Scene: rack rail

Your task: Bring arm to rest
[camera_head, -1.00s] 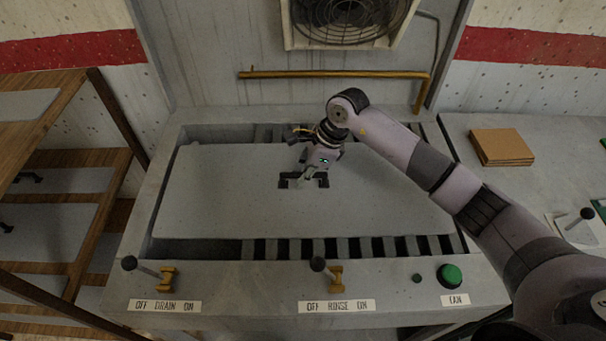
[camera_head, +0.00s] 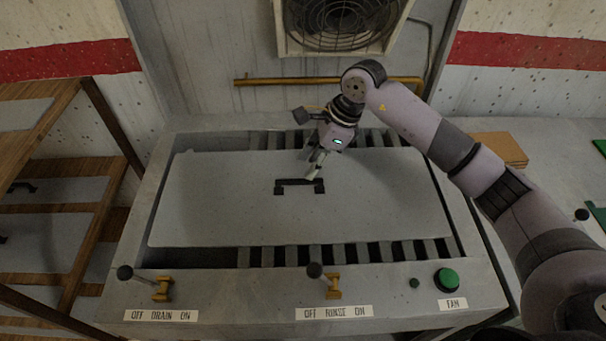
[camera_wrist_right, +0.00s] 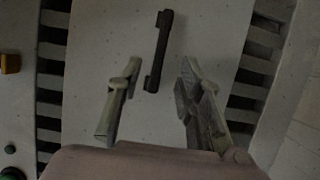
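My right gripper (camera_head: 314,168) hangs above the grey panel (camera_head: 210,200), just behind and above its dark handle (camera_head: 299,184). In the right wrist view the right gripper's fingers (camera_wrist_right: 155,92) are spread apart with nothing between them. The dark handle (camera_wrist_right: 159,50) there lies beyond the fingertips, free of them. The panel lies flat over the slatted basin. My left gripper is not in view.
The basin's front has a drain lever (camera_head: 145,276), a rinse lever (camera_head: 324,273) and a green fan button (camera_head: 447,280). A pipe (camera_head: 300,80) and fan (camera_head: 340,20) are behind. A brown block (camera_head: 500,147) lies right; a wooden rack (camera_head: 70,190) stands left.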

